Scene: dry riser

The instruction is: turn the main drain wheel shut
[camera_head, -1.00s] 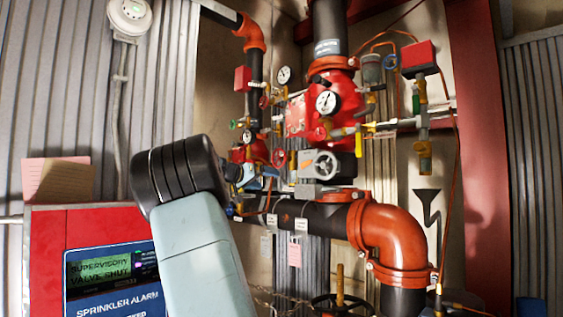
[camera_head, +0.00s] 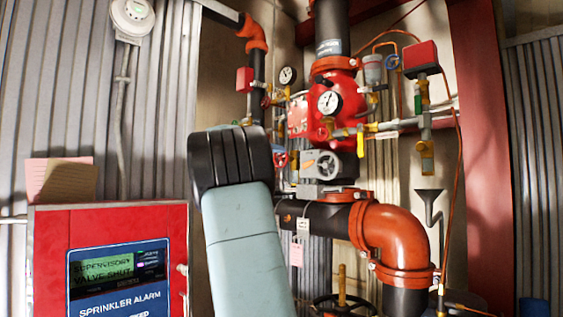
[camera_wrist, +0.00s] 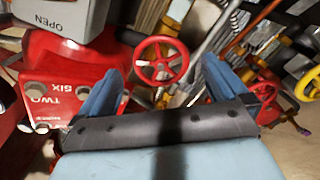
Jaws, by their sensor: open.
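A red spoked handwheel (camera_wrist: 161,61) shows in the wrist view, between and beyond the fingertips of my gripper (camera_wrist: 163,72). My gripper is open, with one blue finger to each side of the wheel in the picture; I see no contact. In the head view a red handwheel (camera_head: 280,159) shows just right of my dark arm joint, which hides my gripper there. I cannot read a label naming either wheel as the main drain.
A large orange elbow (camera_head: 397,236) and a dark handwheel (camera_head: 342,304) are lower right. A red alarm panel (camera_head: 115,221) stands left, its display reading supervisory valve shut.

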